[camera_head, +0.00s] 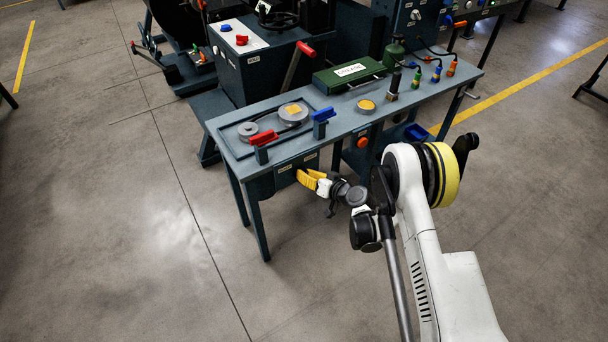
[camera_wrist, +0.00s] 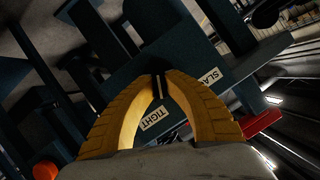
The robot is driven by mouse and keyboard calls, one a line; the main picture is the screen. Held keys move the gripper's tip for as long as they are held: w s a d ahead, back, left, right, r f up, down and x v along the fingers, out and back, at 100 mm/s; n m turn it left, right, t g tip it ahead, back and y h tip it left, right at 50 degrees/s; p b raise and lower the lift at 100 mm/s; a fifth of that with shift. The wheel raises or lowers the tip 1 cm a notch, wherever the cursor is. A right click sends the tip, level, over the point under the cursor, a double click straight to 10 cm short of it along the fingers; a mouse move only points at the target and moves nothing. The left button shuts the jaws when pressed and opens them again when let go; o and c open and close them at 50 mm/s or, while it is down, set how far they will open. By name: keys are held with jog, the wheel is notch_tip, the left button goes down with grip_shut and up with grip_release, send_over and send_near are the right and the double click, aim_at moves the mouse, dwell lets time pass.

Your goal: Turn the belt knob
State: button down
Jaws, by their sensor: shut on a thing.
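My gripper (camera_head: 304,179) has yellow fingers and is at the front panel under the near-left end of the bench. In the wrist view its fingertips (camera_wrist: 158,88) are closed together on a small dark piece, the belt knob (camera_wrist: 157,72). Most of the knob is hidden by the fingers and blends into the dark panel. A white "TIGHT" label (camera_wrist: 157,117) shows between the fingers, and a partly visible "SLA..." label (camera_wrist: 209,77) is to the right. In the head view the knob is hidden behind the fingers.
Above the panel, the bench (camera_head: 228,142) carries two round pulleys, a red handle (camera_head: 263,138), a blue handle (camera_head: 323,115), a yellow button (camera_head: 366,105) and a green box (camera_head: 349,74). An orange button (camera_head: 362,143) is on the front, right of my gripper. Open floor lies in front.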

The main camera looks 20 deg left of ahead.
aim_at(305, 171)
jog(key=shift+w+d+f+m+g+y, duration=0.1)
jog(key=shift+m+g+y, duration=0.2)
jog(key=shift+m, duration=0.35)
jog(key=shift+w+m+g+y, duration=0.1)
jog(key=shift+m+g+y, duration=0.1)
jog(key=shift+m+y, duration=0.35)
jog(key=c, duration=1.4)
grip_release()
jog(key=shift+c, duration=0.2)
notch_tip(305, 171, up, 10)
